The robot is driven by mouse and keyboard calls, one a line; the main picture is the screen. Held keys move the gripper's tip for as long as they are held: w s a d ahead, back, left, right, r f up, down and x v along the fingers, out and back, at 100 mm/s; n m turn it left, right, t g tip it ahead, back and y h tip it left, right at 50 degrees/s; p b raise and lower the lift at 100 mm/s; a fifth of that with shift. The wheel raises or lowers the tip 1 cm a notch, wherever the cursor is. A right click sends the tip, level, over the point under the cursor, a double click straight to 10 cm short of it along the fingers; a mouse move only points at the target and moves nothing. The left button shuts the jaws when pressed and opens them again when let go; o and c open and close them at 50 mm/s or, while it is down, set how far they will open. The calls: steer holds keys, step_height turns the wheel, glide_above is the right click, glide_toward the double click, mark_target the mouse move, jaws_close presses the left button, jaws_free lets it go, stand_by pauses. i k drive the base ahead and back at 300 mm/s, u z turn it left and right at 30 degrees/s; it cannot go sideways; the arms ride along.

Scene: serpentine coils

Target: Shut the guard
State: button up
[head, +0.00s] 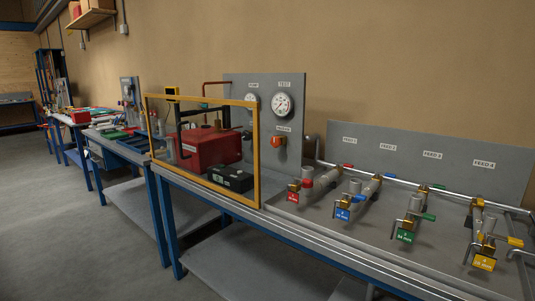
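The guard (257,155) is an orange-yellow rectangular frame, seemingly with a clear panel. It stands upright along the front of the bench, before a red machine (205,147) and a black box (231,178), which show through it. Its right upright is near the grey gauge panel. I cannot tell from this view whether the guard is fully against its stop or stands ajar, and no handle or latch is clear. My gripper is not in view.
The grey panel (290,125) carries two gauges and an orange valve knob (278,142). To the right, several pipes with coloured tags and levers stand on the bench (330,236). More benches with tools (95,116) run off left. The floor (60,240) in front is clear.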

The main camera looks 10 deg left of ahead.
mark_target(256, 203)
steer(key=u, duration=1.25)
steer(key=k, duration=1.3)
steer(key=u, duration=0.45)
steer(key=i, duration=1)
steer(key=u, duration=0.85)
steer(key=i, duration=2.35)
steer(key=z, duration=0.6)
steer(key=i, duration=0.95)
steer(key=z, duration=0.8)
